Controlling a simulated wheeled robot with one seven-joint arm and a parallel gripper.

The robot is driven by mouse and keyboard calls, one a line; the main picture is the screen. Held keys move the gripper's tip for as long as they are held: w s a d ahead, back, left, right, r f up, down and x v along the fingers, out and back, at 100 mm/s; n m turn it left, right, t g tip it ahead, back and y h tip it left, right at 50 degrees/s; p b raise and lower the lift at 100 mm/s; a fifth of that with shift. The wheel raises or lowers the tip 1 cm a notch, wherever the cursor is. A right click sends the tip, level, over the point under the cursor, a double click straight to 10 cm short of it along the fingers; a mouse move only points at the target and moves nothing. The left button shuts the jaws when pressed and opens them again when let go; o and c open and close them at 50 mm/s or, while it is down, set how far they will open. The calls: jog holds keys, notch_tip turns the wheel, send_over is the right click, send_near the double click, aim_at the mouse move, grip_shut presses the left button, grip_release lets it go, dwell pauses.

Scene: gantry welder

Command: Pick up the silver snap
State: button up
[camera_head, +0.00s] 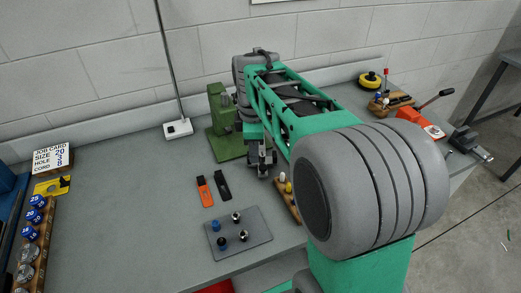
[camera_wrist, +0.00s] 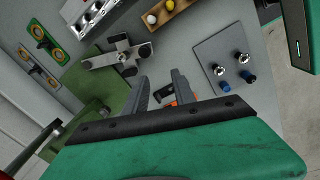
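Two silver-topped snaps stand on a dark grey plate (camera_head: 261,240) at the front of the bench: a rear silver snap (camera_head: 236,217) and a front silver snap (camera_head: 243,235). Two blue ones stand left of them. In the wrist view the plate (camera_wrist: 207,50) is at the right, with one silver snap (camera_wrist: 241,58) and another silver snap (camera_wrist: 219,70) upright on it. My gripper (camera_head: 262,168) is above the bench, behind the plate and apart from it. In the wrist view its fingers (camera_wrist: 161,80) are spread with nothing held between them.
An orange strap (camera_head: 204,191) and a black strap (camera_head: 222,185) lie left of my gripper. A green press (camera_head: 228,140) stands behind it. A wooden rack (camera_head: 286,200) with white and yellow pieces is close to the plate's right. The bench's left middle is clear.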

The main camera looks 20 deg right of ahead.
aim_at(262, 154)
jog(key=w+d+f+n, duration=0.1)
jog(key=w+d+n, duration=0.1)
jog(key=n, duration=0.1)
jog(key=w+d+n+g, duration=0.1)
jog(key=w+d+n, duration=0.1)
jog(key=w+n, duration=0.1)
jog(key=w+d+f+n+p, duration=0.1)
jog(key=w+d+n, duration=0.1)
jog(key=w+n, duration=0.1)
jog(key=shift+w+f+n+g, duration=0.25)
jog(key=shift+f+n+g, duration=0.15)
jog(key=shift+n, duration=0.3)
notch_tip(262, 154, down, 7)
jog(key=shift+d+r+p, duration=0.1)
jog(key=shift+d+p, duration=0.05)
jog(key=shift+p, duration=0.5)
jog(key=shift+c, duration=0.4)
grip_shut()
